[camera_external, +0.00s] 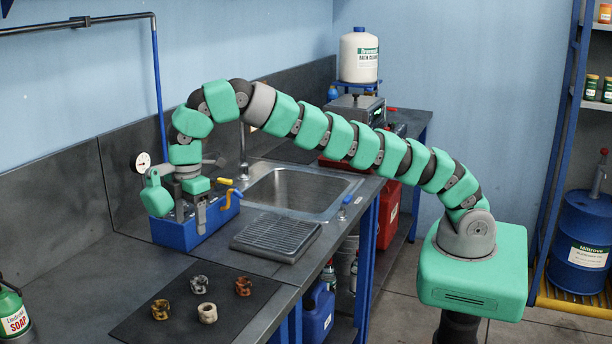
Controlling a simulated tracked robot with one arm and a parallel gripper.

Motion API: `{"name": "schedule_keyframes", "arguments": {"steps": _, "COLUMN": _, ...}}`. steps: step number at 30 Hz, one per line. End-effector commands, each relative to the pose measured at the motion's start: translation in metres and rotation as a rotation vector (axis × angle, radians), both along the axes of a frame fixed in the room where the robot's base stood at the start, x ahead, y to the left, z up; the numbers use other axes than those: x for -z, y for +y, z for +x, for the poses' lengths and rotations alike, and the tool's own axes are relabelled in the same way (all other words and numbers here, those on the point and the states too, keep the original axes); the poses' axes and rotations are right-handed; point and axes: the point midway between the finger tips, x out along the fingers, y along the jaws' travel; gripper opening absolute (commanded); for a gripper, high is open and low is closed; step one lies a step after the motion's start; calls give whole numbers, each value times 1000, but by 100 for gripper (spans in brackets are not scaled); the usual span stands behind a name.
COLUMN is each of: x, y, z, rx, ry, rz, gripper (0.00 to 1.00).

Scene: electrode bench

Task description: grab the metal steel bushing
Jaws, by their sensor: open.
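A grey, metallic-looking bushing (199,285), which looks like the steel one, sits on the dark mat (225,329) at the front of the bench. A brassy bushing (160,309), a coppery bushing (243,286) and a cream bushing (207,313) sit around it on the same mat. My gripper (190,214) is open and points down at the blue box (183,235) behind the mat, well apart from the bushings. Whether its fingertips touch the box or anything in it is unclear.
A sink (297,190) with a tap and a ribbed drain tray (276,237) lie right of the blue box. A yellow-handled tool (229,196) stands at the box. A green soap bottle (12,312) is at the left edge. Bare bench lies left of the mat.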

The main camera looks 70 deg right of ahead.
Motion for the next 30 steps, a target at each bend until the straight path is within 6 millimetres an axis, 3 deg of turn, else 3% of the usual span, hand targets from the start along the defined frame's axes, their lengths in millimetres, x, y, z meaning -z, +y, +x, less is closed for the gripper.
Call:
{"name": "schedule_keyframes", "arguments": {"steps": 6, "x": 18, "y": 9, "z": -9, "rx": -39, "ry": 34, "rz": -15, "gripper": 63}}
{"name": "schedule_keyframes", "arguments": {"steps": 30, "x": 99, "y": 9, "z": -10, "rx": -40, "ry": 35, "rz": -17, "gripper": 63}}
